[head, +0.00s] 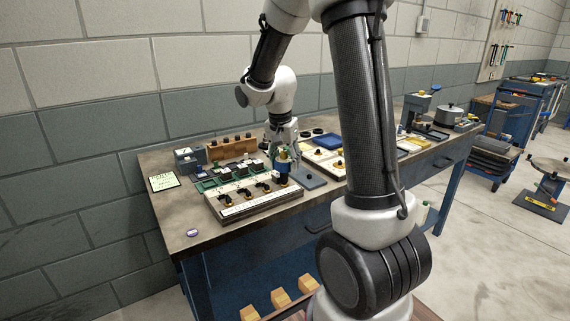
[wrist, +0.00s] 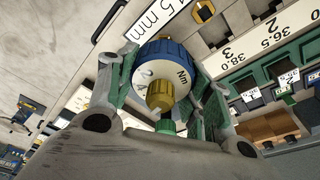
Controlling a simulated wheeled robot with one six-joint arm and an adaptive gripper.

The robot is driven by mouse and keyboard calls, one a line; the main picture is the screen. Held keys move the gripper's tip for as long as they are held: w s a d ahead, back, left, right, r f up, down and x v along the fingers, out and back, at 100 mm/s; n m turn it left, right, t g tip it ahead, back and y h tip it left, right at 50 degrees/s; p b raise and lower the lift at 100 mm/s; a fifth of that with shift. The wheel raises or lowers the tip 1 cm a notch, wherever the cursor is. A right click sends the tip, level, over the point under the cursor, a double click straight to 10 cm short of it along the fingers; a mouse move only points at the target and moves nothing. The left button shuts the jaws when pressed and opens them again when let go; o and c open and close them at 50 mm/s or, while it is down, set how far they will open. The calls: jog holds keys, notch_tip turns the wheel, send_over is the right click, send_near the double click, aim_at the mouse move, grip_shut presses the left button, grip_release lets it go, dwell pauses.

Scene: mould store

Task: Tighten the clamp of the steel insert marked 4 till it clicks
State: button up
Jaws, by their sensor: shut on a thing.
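My gripper (head: 283,152) is shut on a torque driver (head: 283,168), a blue and white round tool marked Nm. In the wrist view the driver (wrist: 163,68) sits between both fingers, its gold-coloured end towards the camera. In the head view it stands upright over the right end of a clamp block (head: 238,211) bearing a row of dark clamps. The wrist view shows labels 3 (wrist: 227,54) and 2 (wrist: 271,24) on the block. The mark 4 and its clamp are not readable, and the driver's tip is hidden, so I cannot tell whether it touches a clamp.
A green tray (head: 206,185) and a wooden rack (head: 231,148) stand behind the block. A blue-grey mat (head: 309,178) lies to its right. A sign card (head: 164,181) and a small purple object (head: 192,233) lie left. The bench's front left corner is mostly clear.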

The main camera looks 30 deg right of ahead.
jog(key=shift+r, duration=2.15)
